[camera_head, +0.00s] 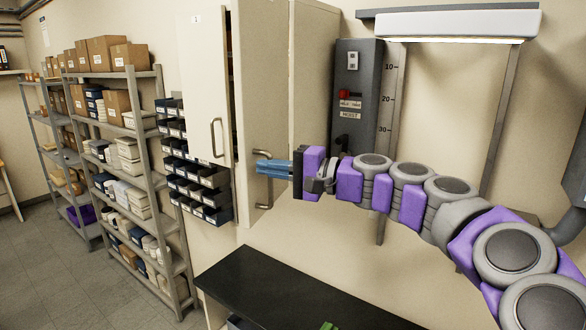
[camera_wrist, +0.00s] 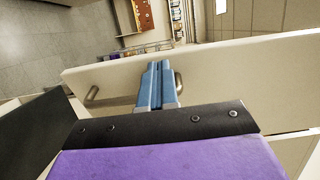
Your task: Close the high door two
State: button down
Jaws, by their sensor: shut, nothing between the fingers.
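A tall cream cabinet stands left of centre in the head view. Its left door (camera_head: 205,75) carries a small numbered label, too small to read surely, and a vertical bar handle (camera_head: 216,137). A narrow dark gap shows at this door's right edge. Right of the gap is another cream panel (camera_head: 262,90) with a metal handle (camera_head: 263,204). My gripper (camera_head: 262,167) has blue fingers pressed together and empty, at that handle; I cannot tell whether they touch it. In the wrist view the fingers (camera_wrist: 154,76) lie over a cream panel (camera_wrist: 225,72), beside a handle (camera_wrist: 179,82).
Shelving (camera_head: 139,110) with boxes stands at the left, and dark bins (camera_head: 210,214) sit beside the cabinet. A black bench top (camera_head: 290,300) lies below my arm. A grey control box (camera_head: 357,95) and a lamp (camera_head: 460,23) are on the wall.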

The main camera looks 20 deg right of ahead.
jog(key=shift+w+a+r, duration=0.1)
jog(key=shift+w+a, duration=0.3)
jog(key=shift+w, duration=0.45)
jog(key=shift+a, duration=0.6)
jog(key=shift+w, duration=0.15)
